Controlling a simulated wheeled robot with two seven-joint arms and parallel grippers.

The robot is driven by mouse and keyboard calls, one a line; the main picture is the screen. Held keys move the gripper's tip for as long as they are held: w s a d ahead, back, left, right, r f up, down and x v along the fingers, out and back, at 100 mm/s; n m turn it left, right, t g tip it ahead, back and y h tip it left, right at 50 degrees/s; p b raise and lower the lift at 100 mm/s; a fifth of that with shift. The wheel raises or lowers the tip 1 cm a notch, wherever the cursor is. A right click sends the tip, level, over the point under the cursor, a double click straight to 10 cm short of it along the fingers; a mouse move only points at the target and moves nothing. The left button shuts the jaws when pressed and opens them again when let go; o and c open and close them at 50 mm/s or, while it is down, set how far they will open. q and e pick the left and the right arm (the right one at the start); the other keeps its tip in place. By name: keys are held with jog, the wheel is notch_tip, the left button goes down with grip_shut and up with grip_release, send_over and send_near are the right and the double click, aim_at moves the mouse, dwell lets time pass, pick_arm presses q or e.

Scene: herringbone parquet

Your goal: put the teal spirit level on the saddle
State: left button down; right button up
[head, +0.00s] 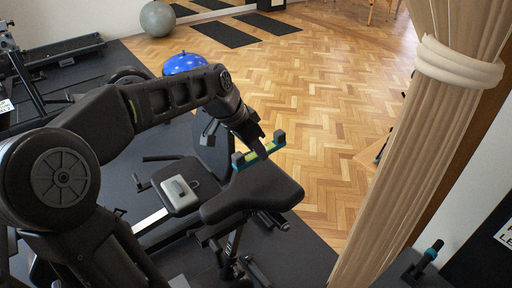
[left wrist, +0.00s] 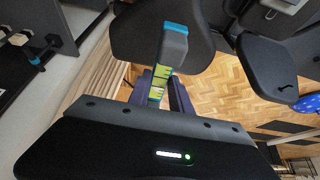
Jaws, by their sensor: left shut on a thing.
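The teal spirit level (head: 260,153) has dark end caps and a yellow-green middle. My left gripper (head: 254,138) is shut on its middle. The black saddle (head: 253,192) lies just below and in front of the level in the head view. The level overlaps the saddle's far edge there; I cannot tell whether they touch. In the left wrist view the level (left wrist: 172,45) extends from between the fingers (left wrist: 158,92) across the dark saddle (left wrist: 128,38). Part of the level is hidden by the fingers. My right gripper is not in view.
A black pad (head: 164,176) left of the saddle carries a grey object (head: 180,193). A beige curtain (head: 400,150) hangs on the right. A dumbbell-like object with a teal band (head: 428,256) is at lower right. Open parquet (head: 300,90) lies beyond.

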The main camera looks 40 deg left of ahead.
pick_arm(q)
jog(key=shift+w+d+f+b, duration=0.1)
jog(key=shift+w+f+b, duration=0.05)
jog(key=shift+f+b, duration=1.55)
jog(key=shift+w+f+b, duration=0.1)
jog(key=shift+f+b, duration=1.2)
jog(key=shift+f, duration=0.75)
jog(key=c, duration=1.1)
grip_release()
jog(key=shift+s+r+p, duration=0.15)
jog(key=shift+r+p, duration=0.95)
jog(key=shift+r, duration=0.4)
jog(key=shift+s+r+p, duration=0.1)
jog(key=shift+r+p, duration=1)
jog(key=shift+r, duration=0.4)
